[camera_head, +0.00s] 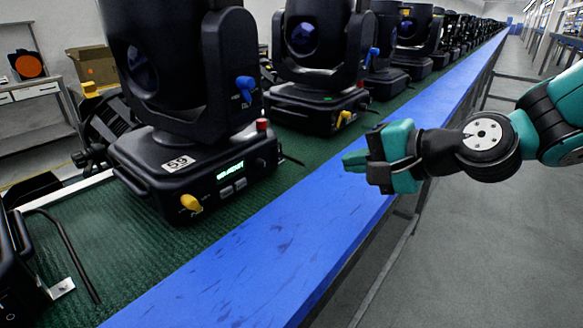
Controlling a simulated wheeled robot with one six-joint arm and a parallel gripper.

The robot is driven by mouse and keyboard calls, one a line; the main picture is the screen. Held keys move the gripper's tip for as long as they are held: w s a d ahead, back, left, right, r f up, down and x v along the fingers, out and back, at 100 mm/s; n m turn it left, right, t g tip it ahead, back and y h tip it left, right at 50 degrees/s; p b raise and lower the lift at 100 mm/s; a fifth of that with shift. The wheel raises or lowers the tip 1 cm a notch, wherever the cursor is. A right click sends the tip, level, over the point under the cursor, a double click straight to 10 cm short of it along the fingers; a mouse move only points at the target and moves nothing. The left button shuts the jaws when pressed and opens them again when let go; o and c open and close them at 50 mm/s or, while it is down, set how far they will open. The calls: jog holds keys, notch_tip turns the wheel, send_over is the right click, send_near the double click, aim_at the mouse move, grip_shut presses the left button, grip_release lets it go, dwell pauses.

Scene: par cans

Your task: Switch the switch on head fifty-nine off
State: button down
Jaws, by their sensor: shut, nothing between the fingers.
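Head fifty-nine (150,178) is a black moving light on the green bench surface at left centre, with a white "59" label (179,164) on its base. A yellow rotary switch (191,203) sits low on the front of its base. A blue knob (245,88) is on its yoke arm, and a red knob (262,125) stands at the base's right corner. A small lit green display (230,171) is on the base front. My gripper (354,161) is teal and black, shut and empty, over the blue bench edge to the right of the head, touching nothing.
More black heads (320,60) stand in a row going back along the bench. A blue strip (300,235) runs along the bench's front edge. A black cable (70,252) lies at left. The grey aisle floor (480,240) at right is clear.

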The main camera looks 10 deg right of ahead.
aim_at(278, 154)
jog(key=shift+a+r, duration=0.1)
jog(key=shift+a, duration=0.05)
jog(key=w+p, duration=0.1)
jog(key=p, duration=0.3)
jog(key=shift+a+r, duration=0.1)
jog(key=shift+a, duration=0.25)
jog(key=p, duration=0.4)
jog(key=shift+w+a+f, duration=0.3)
jog(key=shift+a+f, duration=0.1)
jog(key=x, duration=0.4)
jog(key=p+x, duration=0.1)
jog(key=x, duration=0.2)
jog(key=p+x, duration=0.1)
jog(key=x, duration=0.3)
jog(key=shift+w+a+r, duration=0.15)
jog(key=shift+w+a, duration=0.05)
jog(key=shift+a, duration=0.1)
